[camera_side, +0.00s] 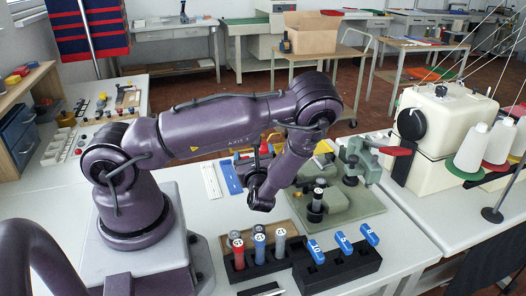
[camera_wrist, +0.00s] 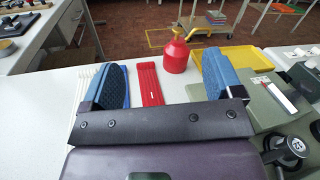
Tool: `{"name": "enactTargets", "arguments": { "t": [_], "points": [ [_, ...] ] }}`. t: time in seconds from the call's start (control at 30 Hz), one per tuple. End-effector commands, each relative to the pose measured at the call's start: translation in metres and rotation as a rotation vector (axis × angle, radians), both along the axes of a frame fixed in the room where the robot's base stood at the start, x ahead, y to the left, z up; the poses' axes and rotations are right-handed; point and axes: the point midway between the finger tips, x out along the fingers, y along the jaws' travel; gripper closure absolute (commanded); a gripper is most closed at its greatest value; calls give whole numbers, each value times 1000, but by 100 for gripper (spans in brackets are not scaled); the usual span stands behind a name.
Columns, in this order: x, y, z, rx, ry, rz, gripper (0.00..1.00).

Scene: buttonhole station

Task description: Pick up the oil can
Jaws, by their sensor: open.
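The oil can (camera_wrist: 175,54) is red, with a round body and a narrow neck and spout on top. It stands upright on the pale table in the wrist view, beyond my fingers and right of centre between them. My gripper (camera_wrist: 160,70) is open, its two blue-padded fingers wide apart, with nothing held between them. The can appears apart from both fingers. In the side view my arm reaches down over the table, and my gripper (camera_side: 258,178) hangs in front of the can's area, so I cannot make out the can clearly there.
A red strip (camera_wrist: 149,84) lies left of the can, and a yellow tray (camera_wrist: 246,58) lies right of it. A green fixture (camera_side: 345,208), a black block with numbered blue pieces (camera_side: 338,268) and a tray of numbered cylinders (camera_side: 258,262) stand nearby. A sewing machine (camera_side: 443,125) is at right.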

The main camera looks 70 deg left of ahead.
Motion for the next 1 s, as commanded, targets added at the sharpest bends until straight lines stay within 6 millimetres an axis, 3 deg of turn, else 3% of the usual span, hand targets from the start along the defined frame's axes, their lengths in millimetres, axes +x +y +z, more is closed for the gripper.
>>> {"name": "enactTargets", "arguments": {
  "t": [0.1, 0.3, 0.43, 0.7, 1.0],
  "points": [
    [0, 4, -30, 34, 124, -138, 14],
    [-1, 6, -53, 44, 210, -241, 14],
    [4, 17, -55, 45, 217, -252, 14],
    [26, 60, -55, 44, 217, -249, 14],
    [38, 83, -54, 45, 218, -250, 14]
  ]
}}
